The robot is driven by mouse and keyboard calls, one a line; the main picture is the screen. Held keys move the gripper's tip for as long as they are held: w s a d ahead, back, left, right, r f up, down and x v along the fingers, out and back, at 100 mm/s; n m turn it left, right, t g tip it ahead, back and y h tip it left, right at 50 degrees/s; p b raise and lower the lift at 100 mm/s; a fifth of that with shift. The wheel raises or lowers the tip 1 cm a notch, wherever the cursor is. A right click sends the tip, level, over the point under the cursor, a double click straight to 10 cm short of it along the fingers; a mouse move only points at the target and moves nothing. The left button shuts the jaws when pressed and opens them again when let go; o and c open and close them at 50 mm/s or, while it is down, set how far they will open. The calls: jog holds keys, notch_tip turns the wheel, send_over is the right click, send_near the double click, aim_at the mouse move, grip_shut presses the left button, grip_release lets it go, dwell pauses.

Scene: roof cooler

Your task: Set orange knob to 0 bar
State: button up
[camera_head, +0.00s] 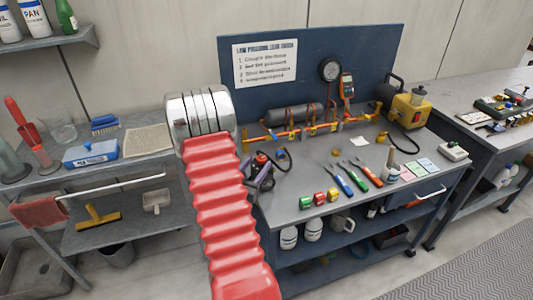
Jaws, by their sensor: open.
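An orange knob cannot be told apart for sure at this size. An orange and yellow pipe assembly (296,132) with small fittings runs along the back of the blue-grey workbench (300,203), below a dark cylinder (292,115). A round black gauge (330,69) is on the blue back panel (300,55); its reading is too small to make out. An orange handheld device (347,86) is beside the gauge. My red ribbed arm with a silver ringed joint rises at the left of the bench and covers its left edge. My gripper is not visible.
A black and red item (262,163) with a dark hose is on the bench close to my arm. Screwdriver-like tools (360,175) and small coloured blocks (319,197) lie along the front. A yellow machine (411,108) stands at the right. A shelf unit (130,173) is at left.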

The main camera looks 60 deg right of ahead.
aim_at(264, 156)
jog(key=d, duration=0.8)
jog(key=shift+d, duration=0.1)
jog(key=c, duration=1.1)
